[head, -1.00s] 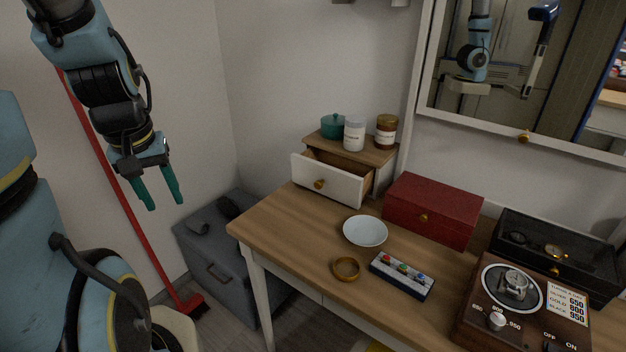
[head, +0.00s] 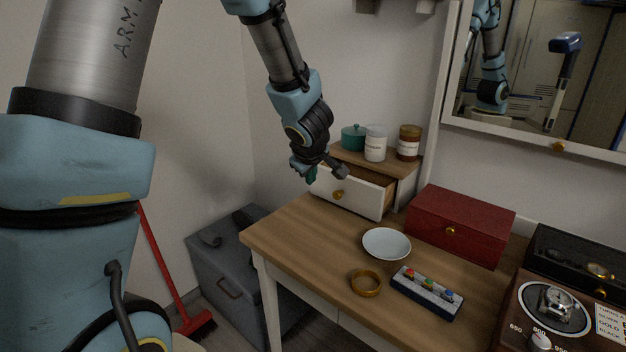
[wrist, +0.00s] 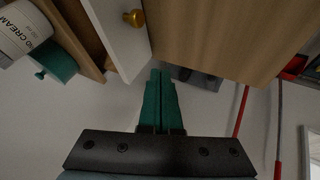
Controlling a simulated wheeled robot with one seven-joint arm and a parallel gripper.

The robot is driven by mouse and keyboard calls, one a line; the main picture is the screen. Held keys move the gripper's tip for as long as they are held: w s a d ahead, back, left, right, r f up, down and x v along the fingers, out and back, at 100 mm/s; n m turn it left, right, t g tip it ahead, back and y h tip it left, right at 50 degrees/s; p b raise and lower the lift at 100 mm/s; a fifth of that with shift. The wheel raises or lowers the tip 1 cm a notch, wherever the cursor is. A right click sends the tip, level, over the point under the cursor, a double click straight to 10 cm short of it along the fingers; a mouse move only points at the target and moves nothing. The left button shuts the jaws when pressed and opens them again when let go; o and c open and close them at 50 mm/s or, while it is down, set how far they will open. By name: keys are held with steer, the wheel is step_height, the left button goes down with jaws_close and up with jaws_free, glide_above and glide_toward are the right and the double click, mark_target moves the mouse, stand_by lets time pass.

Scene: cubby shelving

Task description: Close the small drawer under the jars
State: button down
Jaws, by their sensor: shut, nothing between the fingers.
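The small drawer (head: 352,193) has a white front and a brass knob (head: 338,195). It stands pulled open from the small wooden unit on the table. On top of the unit are a teal lidded pot (head: 352,138), a white jar (head: 375,144) and a brown jar (head: 408,143). My gripper (head: 311,176) is at the left end of the drawer front, partly hidden by my wrist. In the wrist view the green fingers (wrist: 161,98) are together and empty, beside the white drawer front (wrist: 124,45) and its knob (wrist: 135,18). I cannot tell whether they touch it.
The wooden table (head: 300,235) holds a white bowl (head: 386,243), a brass ring (head: 365,283), a button box (head: 426,292) and a red box (head: 460,226). A grey chest (head: 225,275) and a red broom (head: 165,265) stand left of the table.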

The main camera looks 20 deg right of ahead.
steer(key=b+x, duration=0.1)
steer(key=x, duration=0.6)
steer(key=shift+w+f, duration=0.1)
steer(key=shift+f, duration=0.2)
steer(key=shift+w+d+r+p, duration=0.15)
steer(key=shift+w+d+p, duration=0.15)
steer(key=shift+d, duration=0.3)
steer(key=shift+w+d+r+p, duration=0.1)
steer(key=shift+w+d+p, duration=0.2)
steer(key=shift+d, duration=0.25)
steer(key=shift+w+d+f, duration=0.15)
steer(key=shift+w+d, duration=0.25)
steer(key=shift+d, duration=0.25)
steer(key=shift+w+d+p, duration=0.1)
steer(key=shift+p, duration=0.4)
steer(key=w+d+p, duration=0.1)
steer(key=d+p, duration=0.1)
steer(key=w+d+p, duration=0.1)
steer(key=d+p, duration=0.1)
steer(key=p, duration=0.1)
steer(key=w+d+p, duration=0.1)
steer(key=d+p, duration=0.1)
steer(key=d, duration=0.1)
steer(key=shift+w, duration=0.4)
steer(key=shift+w+d, duration=0.15)
steer(key=shift+d, duration=0.1)
steer(key=shift+r, duration=0.2)
